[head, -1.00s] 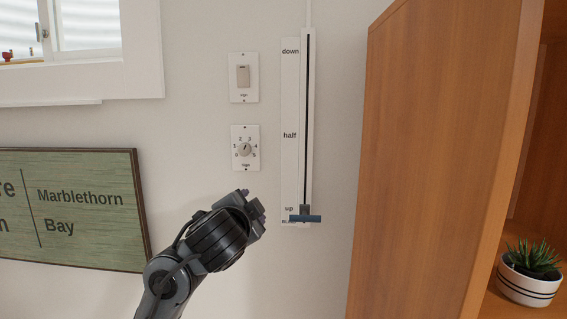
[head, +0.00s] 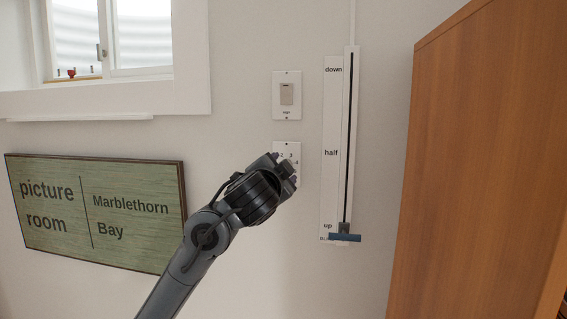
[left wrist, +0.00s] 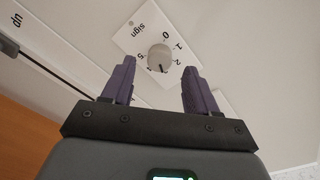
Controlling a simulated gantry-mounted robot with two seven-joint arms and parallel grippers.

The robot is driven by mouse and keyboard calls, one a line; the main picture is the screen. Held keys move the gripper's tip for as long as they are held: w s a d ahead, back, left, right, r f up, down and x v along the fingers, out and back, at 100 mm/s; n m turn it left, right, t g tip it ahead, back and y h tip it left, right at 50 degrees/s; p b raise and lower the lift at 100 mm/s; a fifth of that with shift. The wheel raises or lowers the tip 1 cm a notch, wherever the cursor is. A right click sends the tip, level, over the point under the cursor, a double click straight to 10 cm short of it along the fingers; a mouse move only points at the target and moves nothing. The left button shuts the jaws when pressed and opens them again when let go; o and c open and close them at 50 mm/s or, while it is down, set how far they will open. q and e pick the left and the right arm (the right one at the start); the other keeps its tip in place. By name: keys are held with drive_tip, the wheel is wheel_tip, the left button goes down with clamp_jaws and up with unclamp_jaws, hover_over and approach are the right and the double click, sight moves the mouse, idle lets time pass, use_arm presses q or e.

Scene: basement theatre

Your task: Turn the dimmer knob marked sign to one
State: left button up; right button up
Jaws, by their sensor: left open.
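The dimmer knob (left wrist: 159,57) is a small grey round dial on a white plate marked sign, on the wall. In the left wrist view its plate appears turned, with 0, 1, 2 and 5 readable. The dark pointer mark points away from the word sign, past 2, toward numbers hidden from me. In the head view the dimmer plate (head: 287,147) is mostly hidden behind my left gripper (head: 286,169). In the left wrist view my left gripper (left wrist: 159,70) is open, its purple fingers on either side of the knob in the picture. I cannot tell whether they touch it.
A switch plate (head: 287,95), also marked sign, is just above. A vertical slider (head: 340,150) marked down, half and up is to the right, its blue handle (head: 345,237) low. A wooden cabinet (head: 470,150) stands farther right; a green sign (head: 95,210) hangs left.

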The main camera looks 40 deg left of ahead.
use_arm(q)
drive_tip(key=shift+p+x, duration=0.35)
drive_tip(key=shift+x, duration=0.9)
drive_tip(key=c, duration=1)
drive_tip(key=shift+c, duration=0.2)
